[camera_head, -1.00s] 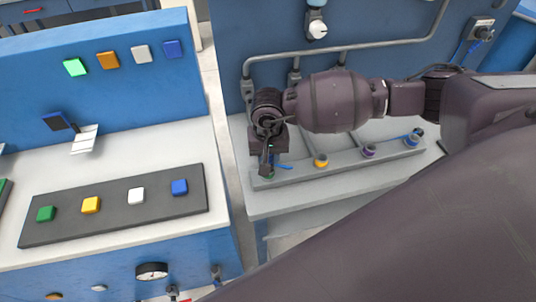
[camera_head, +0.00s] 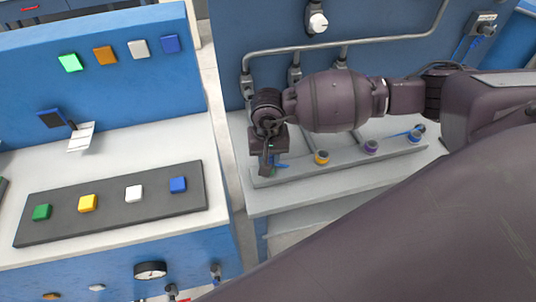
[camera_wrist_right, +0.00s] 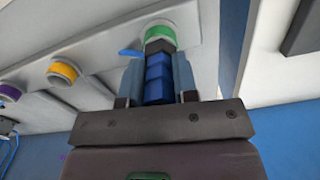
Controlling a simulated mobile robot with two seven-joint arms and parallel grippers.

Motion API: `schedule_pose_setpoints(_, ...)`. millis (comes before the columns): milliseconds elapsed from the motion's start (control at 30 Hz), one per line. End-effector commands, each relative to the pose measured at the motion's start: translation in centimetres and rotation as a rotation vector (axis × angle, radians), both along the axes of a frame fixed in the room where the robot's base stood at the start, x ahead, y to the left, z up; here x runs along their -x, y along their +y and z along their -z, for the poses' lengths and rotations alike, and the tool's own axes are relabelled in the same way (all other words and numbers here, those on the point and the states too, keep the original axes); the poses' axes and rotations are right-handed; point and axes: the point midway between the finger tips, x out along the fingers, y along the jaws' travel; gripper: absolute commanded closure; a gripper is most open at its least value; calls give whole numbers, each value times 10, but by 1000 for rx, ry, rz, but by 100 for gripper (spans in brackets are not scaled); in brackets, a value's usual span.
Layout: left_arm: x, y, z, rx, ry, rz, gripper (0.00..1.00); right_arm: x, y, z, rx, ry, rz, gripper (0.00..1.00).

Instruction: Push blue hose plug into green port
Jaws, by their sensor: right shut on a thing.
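My right gripper (camera_wrist_right: 158,82) is shut on the blue hose plug (camera_wrist_right: 158,77) in the right wrist view, with one finger on each side. The plug's dark front end points at the green port (camera_wrist_right: 160,33) and meets or overlaps its rim. I cannot tell how deep it sits. In the head view my right gripper (camera_head: 266,164) is over the left end of the port rail and hides most of the green port. A bit of blue hose (camera_head: 281,165) shows beside it. My left gripper is not in view.
The grey rail (camera_head: 345,163) also carries a yellow port (camera_head: 321,158), a purple port (camera_head: 371,147) and a blue port (camera_head: 416,135) to the right. A button console (camera_head: 110,205) stands to the left across a narrow gap. Pipes (camera_head: 345,45) run along the wall behind.

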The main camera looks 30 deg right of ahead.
Motion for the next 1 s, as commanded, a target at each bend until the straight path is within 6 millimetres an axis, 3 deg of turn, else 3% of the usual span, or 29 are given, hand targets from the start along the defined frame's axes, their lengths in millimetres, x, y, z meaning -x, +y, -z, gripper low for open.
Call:
schedule_pose_setpoints(33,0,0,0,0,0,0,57,0,0,-1,-1,-1,0,100)
schedule_pose_setpoints(67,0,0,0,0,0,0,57,0,0,-1,-1,-1,0,70)
schedule_pose_setpoints(233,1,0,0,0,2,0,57,0,0,-1,-1,-1,0,44)
schedule_pose_setpoints(633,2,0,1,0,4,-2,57,-1,0,-8,-1,-3,-1,43)
schedule_pose_setpoints(1000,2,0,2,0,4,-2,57,-1,0,-70,-1,-5,-1,43)
